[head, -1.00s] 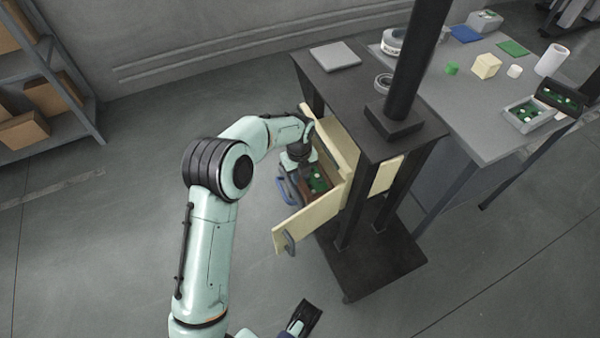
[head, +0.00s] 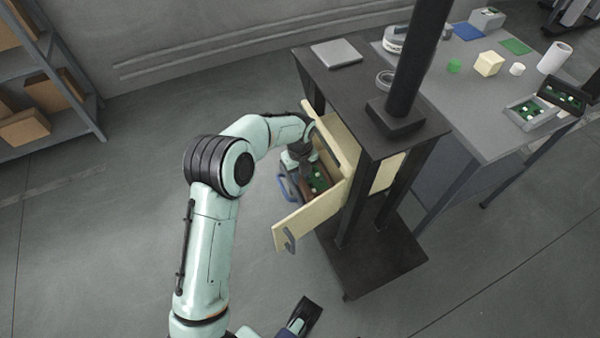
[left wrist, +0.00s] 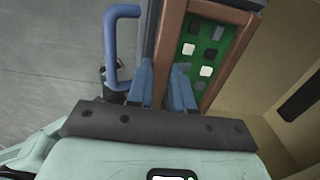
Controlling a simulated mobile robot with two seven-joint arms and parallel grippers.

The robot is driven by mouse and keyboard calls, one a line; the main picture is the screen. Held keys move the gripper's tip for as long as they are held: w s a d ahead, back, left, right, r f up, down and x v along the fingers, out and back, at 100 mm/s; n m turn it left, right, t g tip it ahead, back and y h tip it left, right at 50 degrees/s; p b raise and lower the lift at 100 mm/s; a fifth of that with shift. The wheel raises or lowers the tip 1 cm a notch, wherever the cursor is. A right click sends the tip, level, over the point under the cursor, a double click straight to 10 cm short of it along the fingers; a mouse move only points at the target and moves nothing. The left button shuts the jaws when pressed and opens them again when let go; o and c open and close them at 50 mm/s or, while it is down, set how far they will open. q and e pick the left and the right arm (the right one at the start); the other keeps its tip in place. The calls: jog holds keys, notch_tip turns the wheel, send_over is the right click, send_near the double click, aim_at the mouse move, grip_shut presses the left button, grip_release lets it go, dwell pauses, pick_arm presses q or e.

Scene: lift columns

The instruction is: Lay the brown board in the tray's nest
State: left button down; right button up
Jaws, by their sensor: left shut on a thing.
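The brown board (left wrist: 225,64) is a brown-edged piece with a green face carrying white and dark squares. It sits inside the open cream drawer (head: 306,222), partly hidden by my left arm in the head view. My left gripper (left wrist: 163,88) has its blue fingers on either side of the board's near brown edge and is shut on it. Beside that edge runs a grey wall with a blue handle (left wrist: 124,40), seemingly the tray; its nest is hidden. A dark part at the bottom of the head view appears to be my right gripper (head: 304,316); its fingers are unclear.
The drawer hangs from a black table (head: 345,95) with a black column. A grey bench (head: 470,130) to the right holds small blocks, a roll and boxes with green boards. Shelving with cartons stands at far left.

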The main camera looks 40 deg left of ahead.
pick_arm(q)
jog(key=shift+f, duration=0.8)
dwell(0.7)
jog(key=shift+c, duration=2.3)
grip_release()
jog(key=shift+r, duration=0.15)
jog(key=shift+r+p, duration=0.55)
jog(key=shift+r, duration=0.35)
jog(key=shift+r, duration=0.1)
jog(key=shift+r+p, duration=1.9)
jog(key=shift+r, duration=0.55)
